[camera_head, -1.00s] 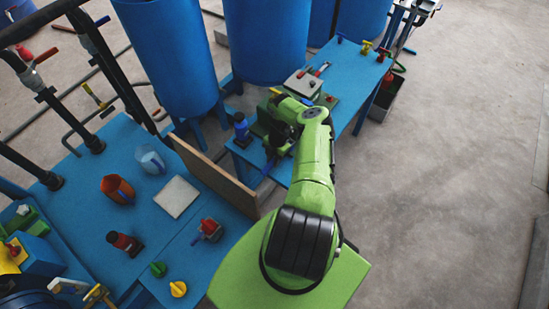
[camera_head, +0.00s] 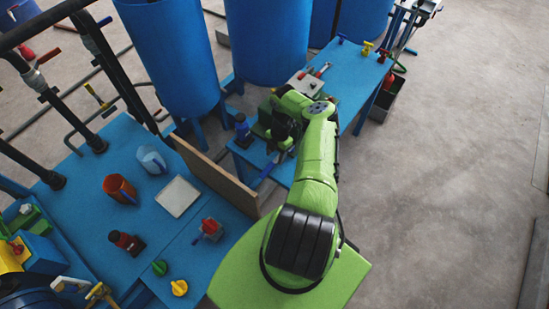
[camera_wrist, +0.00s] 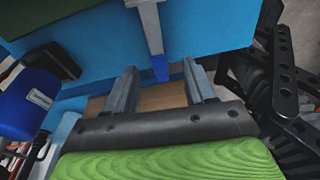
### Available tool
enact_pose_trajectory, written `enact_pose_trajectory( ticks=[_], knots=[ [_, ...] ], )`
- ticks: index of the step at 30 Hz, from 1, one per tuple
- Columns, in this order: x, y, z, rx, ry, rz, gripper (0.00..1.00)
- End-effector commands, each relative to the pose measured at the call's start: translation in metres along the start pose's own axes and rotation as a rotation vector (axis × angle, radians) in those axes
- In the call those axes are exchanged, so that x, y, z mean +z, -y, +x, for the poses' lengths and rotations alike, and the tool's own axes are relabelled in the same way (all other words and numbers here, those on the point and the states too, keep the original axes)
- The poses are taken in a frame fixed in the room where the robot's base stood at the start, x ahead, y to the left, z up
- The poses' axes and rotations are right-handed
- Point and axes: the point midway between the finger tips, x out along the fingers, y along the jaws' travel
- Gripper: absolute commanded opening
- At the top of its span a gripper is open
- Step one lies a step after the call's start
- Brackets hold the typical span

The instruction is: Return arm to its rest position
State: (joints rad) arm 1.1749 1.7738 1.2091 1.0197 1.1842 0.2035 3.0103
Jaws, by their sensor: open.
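My green arm reaches up from its base in the head view and bends over the near end of the right blue table (camera_head: 345,72). In the wrist view my gripper (camera_wrist: 160,85) shows its two grey fingers apart, with nothing held between them. Past the fingertips a grey bar with a blue tip (camera_wrist: 160,66) hangs in front of the blue surface; I cannot tell what it belongs to. A blue bottle (camera_head: 242,128) stands at the table's near left corner, left of my wrist. In the head view the fingers are mostly hidden by the arm.
A wooden board (camera_head: 215,172) stands upright between the tables. Tall blue tanks (camera_head: 265,40) stand behind. The floor at right is clear.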

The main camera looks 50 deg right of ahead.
Motion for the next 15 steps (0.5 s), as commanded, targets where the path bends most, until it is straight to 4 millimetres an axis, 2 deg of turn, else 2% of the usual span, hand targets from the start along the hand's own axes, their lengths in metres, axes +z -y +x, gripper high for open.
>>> enact_pose_trajectory(
  ticks=[1,6,10,15],
  knots=[
    [-0.001,-0.001,-0.022,0.004,0.002,-0.001,0.55],
    [0.000,-0.001,-0.071,0.004,0.003,-0.001,0.55],
    [0.000,-0.001,-0.101,0.002,0.003,-0.002,0.55],
    [0.000,0.000,-0.120,0.000,0.001,0.000,0.55]
  ],
)
